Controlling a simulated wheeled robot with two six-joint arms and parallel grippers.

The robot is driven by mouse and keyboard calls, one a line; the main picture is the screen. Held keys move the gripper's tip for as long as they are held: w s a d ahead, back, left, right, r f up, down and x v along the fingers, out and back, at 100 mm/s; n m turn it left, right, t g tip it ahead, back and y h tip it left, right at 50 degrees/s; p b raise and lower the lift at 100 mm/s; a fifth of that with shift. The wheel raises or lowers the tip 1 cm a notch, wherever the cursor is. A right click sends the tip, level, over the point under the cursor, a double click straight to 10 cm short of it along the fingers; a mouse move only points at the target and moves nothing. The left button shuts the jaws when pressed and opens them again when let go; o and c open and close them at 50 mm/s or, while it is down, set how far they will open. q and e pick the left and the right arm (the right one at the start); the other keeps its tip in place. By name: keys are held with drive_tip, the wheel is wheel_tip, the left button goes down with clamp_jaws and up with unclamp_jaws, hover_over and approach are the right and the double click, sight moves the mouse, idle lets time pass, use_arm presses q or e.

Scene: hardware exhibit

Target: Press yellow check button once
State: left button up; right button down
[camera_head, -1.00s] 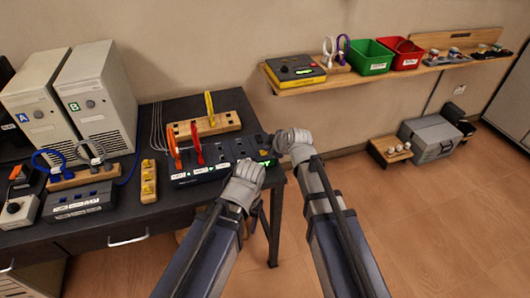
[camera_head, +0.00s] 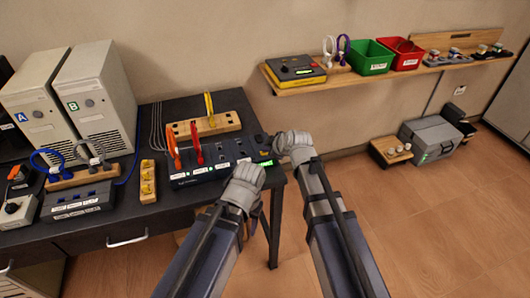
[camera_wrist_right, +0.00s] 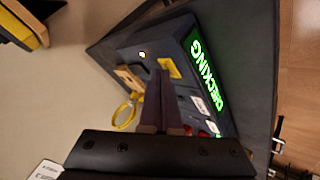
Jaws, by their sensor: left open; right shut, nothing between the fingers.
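The yellow check button (camera_wrist_right: 169,67) is on top of a dark panel box, beside a green lit display (camera_wrist_right: 206,72) that reads "CHECKING". The box (camera_head: 205,174) sits on the right end of the black desk in the head view. My right gripper (camera_wrist_right: 162,76) is shut and empty, its fingertips right at the button's near edge. Whether they touch it I cannot tell. In the head view my right gripper (camera_head: 281,143) is at the box's right end. My left gripper (camera_head: 243,174) is open and empty, in front of the box.
Red handles (camera_head: 172,148) stand up from the box, and a wooden block (camera_head: 222,124) is behind it. A wall shelf (camera_head: 350,79) is at the upper right. The floor at right is largely clear.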

drive_tip(key=shift+r, duration=0.1)
drive_tip(key=shift+r+p, duration=0.75)
drive_tip(key=shift+p, duration=0.15)
wheel_tip(320, 180, up, 5)
drive_tip(key=p, duration=0.5)
idle(0.6)
